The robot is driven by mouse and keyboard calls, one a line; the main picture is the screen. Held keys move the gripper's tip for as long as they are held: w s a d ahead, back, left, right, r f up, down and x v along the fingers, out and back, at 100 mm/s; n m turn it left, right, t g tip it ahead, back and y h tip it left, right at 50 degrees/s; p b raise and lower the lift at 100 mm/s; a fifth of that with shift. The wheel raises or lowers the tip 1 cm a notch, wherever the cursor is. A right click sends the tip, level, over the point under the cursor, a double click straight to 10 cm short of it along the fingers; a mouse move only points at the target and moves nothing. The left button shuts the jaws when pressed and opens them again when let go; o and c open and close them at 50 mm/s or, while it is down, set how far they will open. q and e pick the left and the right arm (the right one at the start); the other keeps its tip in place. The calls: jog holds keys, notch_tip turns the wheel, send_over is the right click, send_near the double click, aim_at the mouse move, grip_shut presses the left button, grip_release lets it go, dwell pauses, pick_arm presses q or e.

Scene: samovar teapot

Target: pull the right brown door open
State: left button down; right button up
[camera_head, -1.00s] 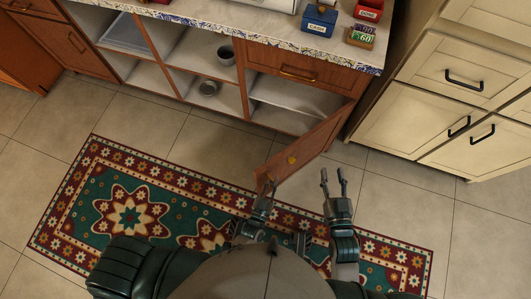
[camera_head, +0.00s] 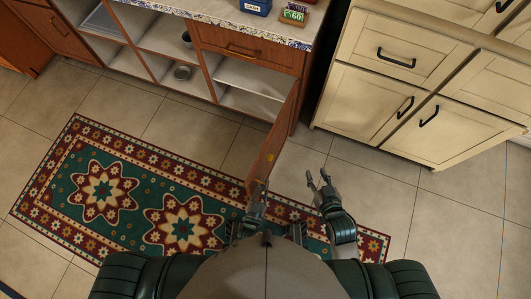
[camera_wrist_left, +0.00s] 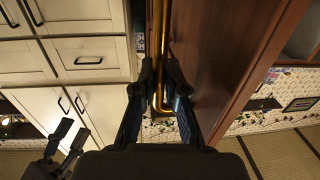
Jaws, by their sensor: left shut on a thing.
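The right brown door (camera_head: 272,142) stands swung well out from the lower cabinet, its free edge toward me. My left gripper (camera_head: 257,187) is at that free edge. In the left wrist view, the left gripper (camera_wrist_left: 160,72) is shut on the brass handle (camera_wrist_left: 157,30), which passes between its fingers beside the brown door panel (camera_wrist_left: 215,60). My right gripper (camera_head: 318,178) is open and empty, to the right of the door and apart from it. It also shows at the lower left of the wrist view (camera_wrist_left: 58,135).
Cream cabinets (camera_head: 370,100) stand to the right. A patterned rug (camera_head: 125,195) lies on the tiles; the floor at the lower right is clear.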

pick_arm(q)
jog(key=shift+w+d+r, duration=0.1)
jog(key=shift+d+r, duration=0.05)
jog(key=shift+r, duration=0.1)
jog(key=shift+d, duration=0.25)
jog(key=c, duration=1.2)
grip_release()
jog(key=shift+d+f, duration=0.1)
